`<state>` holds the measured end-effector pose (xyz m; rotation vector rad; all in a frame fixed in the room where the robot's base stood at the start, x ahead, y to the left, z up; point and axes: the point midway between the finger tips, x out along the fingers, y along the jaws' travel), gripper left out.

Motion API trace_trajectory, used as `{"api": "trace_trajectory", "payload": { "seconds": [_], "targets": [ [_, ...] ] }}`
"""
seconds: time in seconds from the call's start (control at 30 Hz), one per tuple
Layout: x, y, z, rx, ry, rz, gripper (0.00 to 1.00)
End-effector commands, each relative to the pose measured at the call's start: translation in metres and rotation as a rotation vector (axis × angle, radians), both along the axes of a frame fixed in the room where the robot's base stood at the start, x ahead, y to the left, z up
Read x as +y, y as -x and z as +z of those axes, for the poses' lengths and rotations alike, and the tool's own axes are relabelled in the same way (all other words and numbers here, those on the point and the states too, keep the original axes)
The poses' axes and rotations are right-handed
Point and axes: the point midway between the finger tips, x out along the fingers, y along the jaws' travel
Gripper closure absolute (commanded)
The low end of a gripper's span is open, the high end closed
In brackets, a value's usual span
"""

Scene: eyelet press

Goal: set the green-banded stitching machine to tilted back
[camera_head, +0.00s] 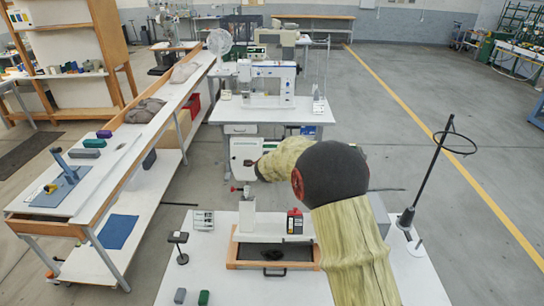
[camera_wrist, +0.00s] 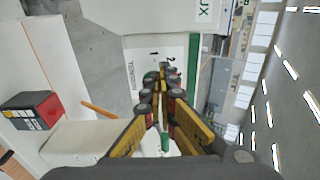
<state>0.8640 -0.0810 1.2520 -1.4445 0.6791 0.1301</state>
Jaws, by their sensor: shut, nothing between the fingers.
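The green-banded stitching machine (camera_head: 240,149) is a white body on the near table, partly hidden behind my arm. In the wrist view its white face (camera_wrist: 140,58) carries printed numbers and lettering, with a green band (camera_wrist: 193,60) along it and green letters beside the band. My gripper (camera_head: 256,163) is shut and empty, with its fingertips in front of this face. In the wrist view the fingertips (camera_wrist: 161,78) overlap the face, and I cannot tell whether they touch it. Small green parts show around the fingers. My arm hides much of the machine, so its tilt is unclear.
A thin black stand (camera_head: 432,175) rises at the right. A blue-banded machine (camera_head: 266,84) stands on the table behind. A long bench (camera_head: 140,140) runs along the left.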

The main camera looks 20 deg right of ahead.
Motion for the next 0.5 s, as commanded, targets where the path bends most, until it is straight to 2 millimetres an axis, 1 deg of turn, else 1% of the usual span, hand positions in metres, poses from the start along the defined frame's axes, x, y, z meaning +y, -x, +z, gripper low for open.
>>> {"api": "trace_trajectory", "payload": {
  "seconds": [0.3,0.5],
  "targets": [
    [-0.010,-0.022,-0.002,0.000,0.000,-0.001,1.00],
    [-0.013,-0.030,-0.003,0.000,0.000,0.000,1.00]
  ]
}}
